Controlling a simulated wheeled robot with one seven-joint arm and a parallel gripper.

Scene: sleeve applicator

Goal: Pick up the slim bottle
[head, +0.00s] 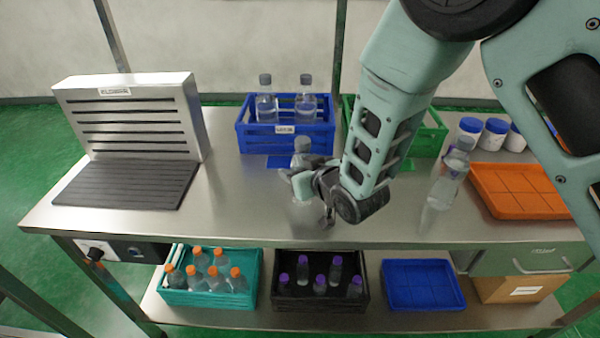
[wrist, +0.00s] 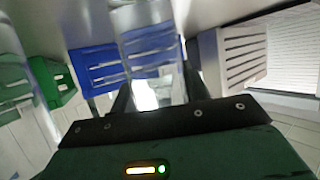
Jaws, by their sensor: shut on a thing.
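A clear slim bottle with a grey cap (head: 302,146) is upright over the middle of the steel bench, in front of the blue crate. My gripper (head: 303,183) is shut on its body from the right side and hides part of it. In the wrist view the clear bottle (wrist: 150,45) is between the two dark fingers of my gripper (wrist: 158,92). I cannot tell whether its base touches the bench.
A blue crate (head: 242,137) with two clear bottles stands behind, a green crate (head: 428,140) beside it. Another clear bottle (head: 448,178) and an orange tray (head: 492,210) are at right. A slatted metal unit (head: 195,110) is at left. Crates of capped bottles sit on the lower shelf.

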